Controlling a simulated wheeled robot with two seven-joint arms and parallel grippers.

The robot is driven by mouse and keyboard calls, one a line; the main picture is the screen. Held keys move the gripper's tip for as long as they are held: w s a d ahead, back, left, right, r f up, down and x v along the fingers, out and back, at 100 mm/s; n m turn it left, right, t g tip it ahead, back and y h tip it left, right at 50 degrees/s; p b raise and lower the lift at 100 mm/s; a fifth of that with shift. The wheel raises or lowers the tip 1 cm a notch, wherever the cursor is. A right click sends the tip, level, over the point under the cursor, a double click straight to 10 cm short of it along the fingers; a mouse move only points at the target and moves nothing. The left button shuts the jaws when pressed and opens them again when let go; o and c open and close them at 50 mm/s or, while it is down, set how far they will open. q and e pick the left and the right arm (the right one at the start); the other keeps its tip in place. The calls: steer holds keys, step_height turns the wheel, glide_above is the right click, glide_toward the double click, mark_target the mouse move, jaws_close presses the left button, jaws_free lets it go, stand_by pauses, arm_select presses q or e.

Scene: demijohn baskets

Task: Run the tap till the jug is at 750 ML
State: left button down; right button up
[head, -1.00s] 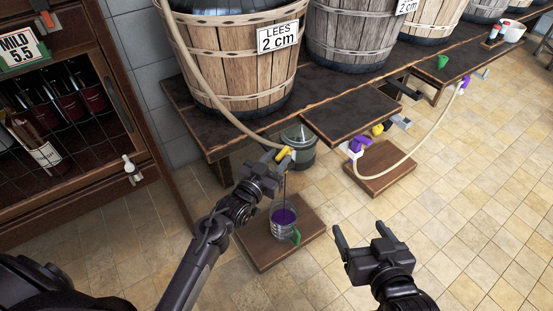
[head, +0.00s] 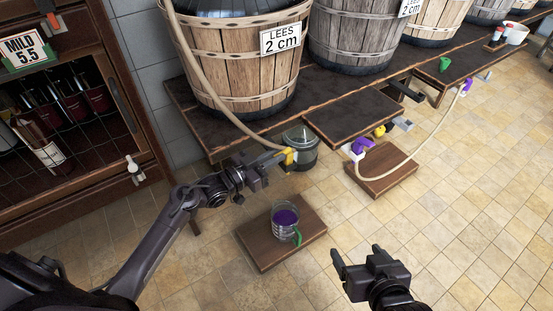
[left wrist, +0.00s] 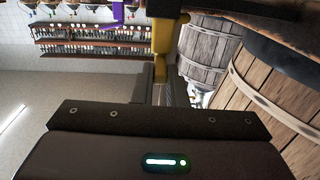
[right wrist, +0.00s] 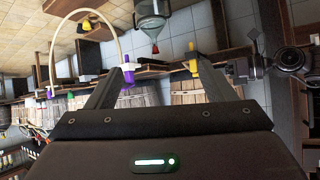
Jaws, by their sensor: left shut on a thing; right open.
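The clear jug (head: 286,224) with a green handle stands upright on a low wooden board (head: 258,247). It holds purple liquid; its marks are too small to read. My left gripper (head: 277,158) is shut on the yellow tap, which also shows in the left wrist view (left wrist: 161,38). My right gripper (head: 356,254) is open and empty, right of the jug and apart from it.
A glass vessel (head: 301,150) is just behind the tap, by the bench edge. The LEES barrel (head: 235,70) stands on the dark bench. Another hose with a purple tap (head: 357,149) hangs over a second board (head: 383,180). The tiled floor at right is clear.

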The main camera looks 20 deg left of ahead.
arm_select(q)
steer(key=shift+w+a+m+g+h, duration=0.1)
steer(key=shift+a+m+g+h, duration=0.05)
steer(key=shift+m+g+h, duration=0.3)
arm_select(e)
steer(key=r, duration=0.1)
steer(key=w+r+t, duration=0.2)
steer(key=shift+w+a+r+y, duration=0.2)
steer(key=shift+a+r+y, duration=0.05)
steer(key=shift+r+y, duration=0.15)
arm_select(q)
steer(key=c, duration=1.4)
jaws_free()
steer(key=shift+c, duration=0.2)
steer(key=shift+a, duration=0.1)
arm_select(e)
steer(key=shift+f, duration=0.1)
arm_select(q)
steer(key=p+v, duration=0.1)
steer(key=v, duration=0.6)
steer(key=shift+s, duration=0.35)
arm_select(e)
steer(key=s+d+f+g+h, duration=0.2)
steer(key=s+f+g, duration=0.4)
steer(key=s+f, duration=0.3)
steer(key=shift+f, duration=0.45)
arm_select(q)
steer(key=shift+a, duration=0.15)
arm_select(e)
steer(key=shift+d, duration=0.1)
